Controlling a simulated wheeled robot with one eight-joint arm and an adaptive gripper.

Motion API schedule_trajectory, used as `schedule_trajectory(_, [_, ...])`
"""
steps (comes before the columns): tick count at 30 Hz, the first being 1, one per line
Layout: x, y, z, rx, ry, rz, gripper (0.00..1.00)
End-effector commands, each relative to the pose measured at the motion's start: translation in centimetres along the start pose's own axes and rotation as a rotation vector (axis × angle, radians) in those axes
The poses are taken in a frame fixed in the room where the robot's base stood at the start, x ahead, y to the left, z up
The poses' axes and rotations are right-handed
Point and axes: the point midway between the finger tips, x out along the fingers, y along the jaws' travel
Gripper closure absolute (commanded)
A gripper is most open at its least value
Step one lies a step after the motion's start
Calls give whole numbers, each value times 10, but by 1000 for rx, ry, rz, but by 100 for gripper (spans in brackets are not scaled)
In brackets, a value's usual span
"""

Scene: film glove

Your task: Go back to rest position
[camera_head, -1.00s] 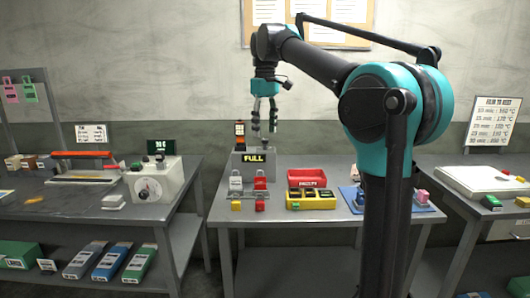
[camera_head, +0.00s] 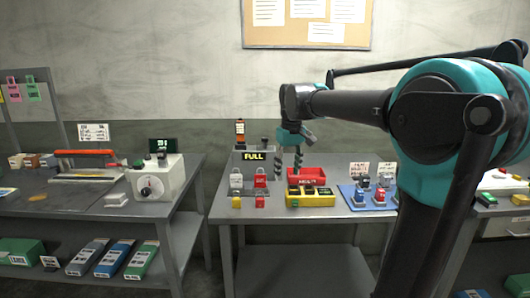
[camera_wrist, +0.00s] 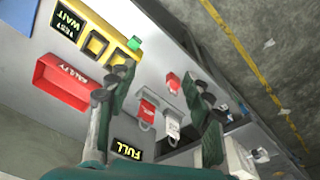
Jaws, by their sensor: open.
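My gripper (camera_head: 288,165) hangs over the middle table in the head view, fingers pointing down and spread apart. It appears just in front of the grey FULL box (camera_head: 242,160) and left of the red tray (camera_head: 307,175). In the wrist view my gripper (camera_wrist: 158,108) shows two separate fingers with nothing between them touching either one. Beyond the fingers the wrist view shows red and white padlock-like tags (camera_wrist: 147,108) lying on the table.
A yellow tray (camera_head: 310,201) and a blue mat (camera_head: 347,190) with several small items are on the middle table (camera_head: 275,213). A white device with a dial (camera_head: 158,178) stands on the left table. A gap separates these tables. Clear air lies above.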

Motion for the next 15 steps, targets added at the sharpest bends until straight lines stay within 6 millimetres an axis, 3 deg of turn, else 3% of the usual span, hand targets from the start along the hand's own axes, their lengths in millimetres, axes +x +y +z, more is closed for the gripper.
schedule_trajectory(3, [54,10,49,108,44,20,49])
schedule_trajectory(9, [138,11,142,290,125,52,49])
schedule_trajectory(15, [202,-4,228,441,194,78,49])
